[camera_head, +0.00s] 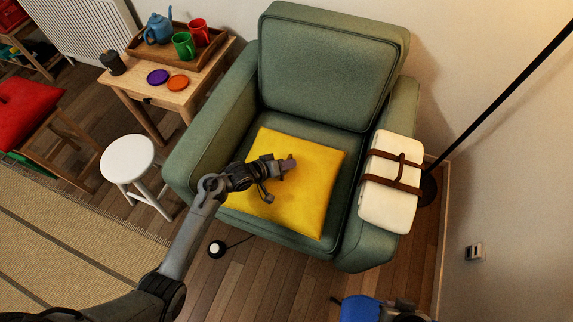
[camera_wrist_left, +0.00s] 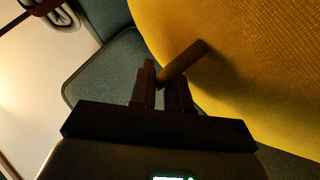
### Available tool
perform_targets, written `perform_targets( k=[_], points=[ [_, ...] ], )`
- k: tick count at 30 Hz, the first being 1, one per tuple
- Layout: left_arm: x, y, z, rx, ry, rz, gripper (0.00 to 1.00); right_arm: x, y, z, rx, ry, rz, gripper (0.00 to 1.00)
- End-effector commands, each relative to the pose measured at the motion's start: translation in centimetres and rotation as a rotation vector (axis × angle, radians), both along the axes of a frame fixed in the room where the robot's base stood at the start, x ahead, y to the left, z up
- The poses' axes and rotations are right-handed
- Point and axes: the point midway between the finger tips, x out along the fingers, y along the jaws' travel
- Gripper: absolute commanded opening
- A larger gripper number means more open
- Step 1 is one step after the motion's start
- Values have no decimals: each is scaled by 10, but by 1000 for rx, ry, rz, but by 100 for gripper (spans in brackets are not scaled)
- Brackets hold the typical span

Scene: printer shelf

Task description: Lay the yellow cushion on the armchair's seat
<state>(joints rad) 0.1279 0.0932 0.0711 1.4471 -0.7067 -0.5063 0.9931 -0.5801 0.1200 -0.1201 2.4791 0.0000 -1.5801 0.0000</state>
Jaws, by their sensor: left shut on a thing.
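The yellow cushion (camera_head: 312,190) is over the front of the green armchair's seat (camera_head: 290,127), roughly flat and turned a little; whether it rests fully on the seat is unclear. My left gripper (camera_head: 282,165) is above the cushion's middle, its fingers shut on a short brown peg-like handle. In the left wrist view the handle (camera_wrist_left: 184,62) sits between the fingers (camera_wrist_left: 165,90), against the cushion's yellow face (camera_wrist_left: 245,65). It appears to belong to the cushion, though the joint is hidden. The fingers of my right gripper do not show.
A white strapped roll (camera_head: 388,212) lies on the armchair's right armrest. A white stool (camera_head: 128,158) and a wooden side table (camera_head: 150,100) stand left of the chair. A dark lamp pole (camera_head: 510,80) is at right. A blue object (camera_head: 360,308) is at the bottom edge.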

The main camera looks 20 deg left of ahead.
Motion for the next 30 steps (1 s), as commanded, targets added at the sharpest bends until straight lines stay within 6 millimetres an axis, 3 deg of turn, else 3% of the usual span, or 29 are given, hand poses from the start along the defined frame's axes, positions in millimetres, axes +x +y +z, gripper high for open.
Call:
perform_targets(
  k=[11,12,17,30],
  points=[
    [1,0,-3,-2,-4,0,0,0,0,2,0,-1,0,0],
    [0,0,-4,-1,-1,0,20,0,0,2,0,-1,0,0],
    [0,0,-4,-1,-1,0,42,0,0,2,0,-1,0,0],
    [-2,2,5,1,0,0,42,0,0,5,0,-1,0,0]
  ],
)
